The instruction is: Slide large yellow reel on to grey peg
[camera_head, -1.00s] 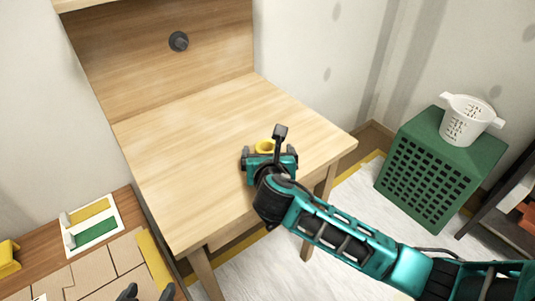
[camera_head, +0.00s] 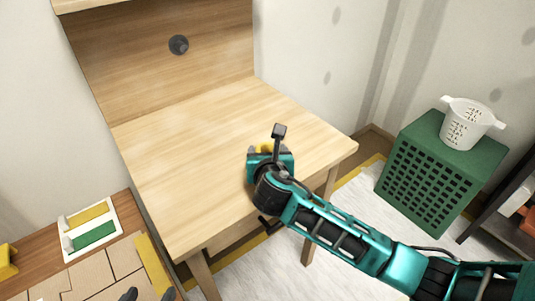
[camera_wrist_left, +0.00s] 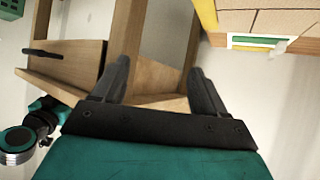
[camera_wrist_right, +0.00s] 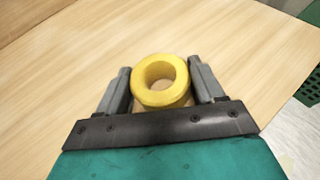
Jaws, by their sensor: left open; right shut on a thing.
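The yellow reel (camera_wrist_right: 141,84) is a thick ring with a round hole. In the right wrist view it sits between the fingers of my right gripper (camera_wrist_right: 160,66), which is shut on it. In the head view my right gripper (camera_head: 270,156) is over the right part of the table and mostly hides the reel (camera_head: 265,149). I cannot tell whether the reel touches the tabletop. The grey peg (camera_head: 178,44) sticks out of the wooden back panel, bare, up and left of the reel. My left gripper (camera_wrist_left: 159,70) is open and empty, away from the reel.
The wooden tabletop (camera_head: 180,150) is clear between the reel and the back panel (camera_head: 130,60). A white tray (camera_head: 67,243) with yellow and green pieces is at the lower left.

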